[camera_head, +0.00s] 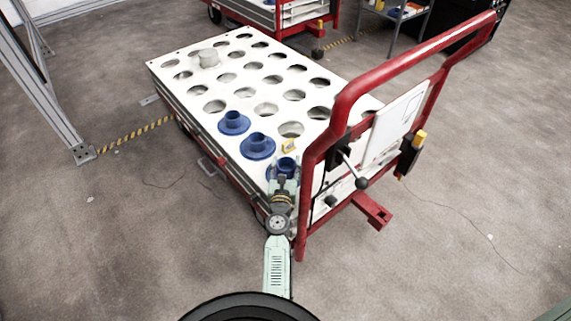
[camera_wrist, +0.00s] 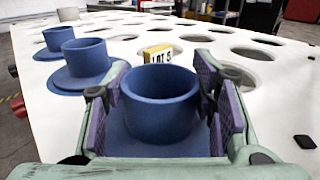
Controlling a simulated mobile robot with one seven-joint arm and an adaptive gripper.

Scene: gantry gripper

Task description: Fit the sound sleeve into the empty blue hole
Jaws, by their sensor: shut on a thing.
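My gripper (camera_head: 283,184) is shut on a blue sleeve (camera_wrist: 160,100), with a purple-padded finger on each side of it. The sleeve stands upright with its open mouth up. It also shows in the head view (camera_head: 287,163) at the near corner of the white cart top. Blue surface shows below it; whether it is seated in a hole is hidden. Two more blue sleeves, a middle one (camera_head: 257,138) and a farther one (camera_head: 233,116), stand upright in a row on flat blue rings. No empty blue hole is visible. I cannot tell any damage on the sleeves.
The white top (camera_head: 178,57) has rows of open, uncoloured holes. A yellow "LOT 5" tag (camera_wrist: 158,54) stands just behind the held sleeve. A grey cylinder (camera_head: 208,58) stands at the far left. The cart's red handle frame (camera_head: 345,98) rises close to the right of my gripper.

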